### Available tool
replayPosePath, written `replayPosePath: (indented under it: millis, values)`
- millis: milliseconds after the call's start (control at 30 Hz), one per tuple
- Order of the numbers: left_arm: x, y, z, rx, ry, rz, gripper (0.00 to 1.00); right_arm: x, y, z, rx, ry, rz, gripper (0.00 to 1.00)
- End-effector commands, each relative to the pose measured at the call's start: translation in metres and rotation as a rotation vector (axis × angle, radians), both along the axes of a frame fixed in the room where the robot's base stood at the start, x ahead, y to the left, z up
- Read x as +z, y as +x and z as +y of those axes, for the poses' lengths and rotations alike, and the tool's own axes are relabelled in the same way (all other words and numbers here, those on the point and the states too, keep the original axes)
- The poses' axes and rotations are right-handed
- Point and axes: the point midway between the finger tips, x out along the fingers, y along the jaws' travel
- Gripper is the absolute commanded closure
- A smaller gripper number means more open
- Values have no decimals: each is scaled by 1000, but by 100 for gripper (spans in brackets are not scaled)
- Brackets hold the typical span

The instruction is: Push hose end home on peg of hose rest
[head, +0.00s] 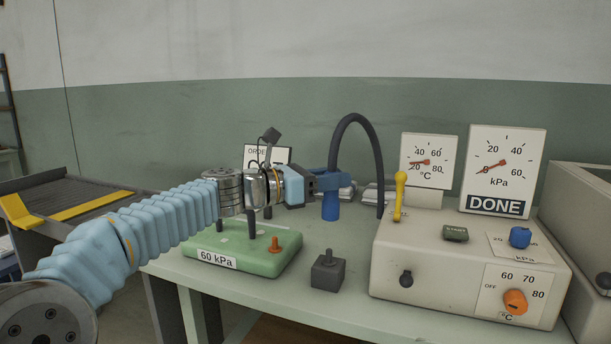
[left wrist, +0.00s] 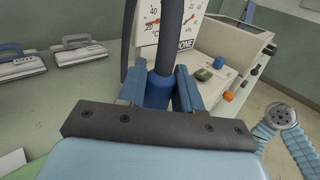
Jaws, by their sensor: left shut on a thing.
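The hose end is a blue cylinder (head: 330,207) on a dark hose (head: 356,118) that arches up and down behind the beige machine. My left gripper (head: 328,184) is shut on the hose end, which hangs upright from it. In the left wrist view the blue hose end (left wrist: 158,90) sits between the two blue fingers (left wrist: 162,94). A small dark grey block with a short peg on top (head: 328,270), which looks like the hose rest, stands at the bench's front. The hose end is above and behind it in the picture, apart from it. My right gripper is not in view.
A green box marked 60 kPa (head: 240,255) with an orange knob is below my left arm. The beige machine (head: 470,262) with a yellow lever (head: 399,195), knobs and gauges is at right; its sign (head: 496,205) reads DONE. Bench (head: 345,232) is clear around the grey block.

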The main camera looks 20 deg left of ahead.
Motion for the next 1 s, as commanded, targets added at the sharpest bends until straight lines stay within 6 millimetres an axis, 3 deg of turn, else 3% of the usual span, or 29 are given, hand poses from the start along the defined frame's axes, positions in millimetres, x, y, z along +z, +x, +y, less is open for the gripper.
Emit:
replayPosePath:
  millis: [367,1000]
  values:
    - [-4,0,1,2,-1,-1,100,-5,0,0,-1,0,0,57]
    - [-58,0,1,3,0,-1,100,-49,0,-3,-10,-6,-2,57]
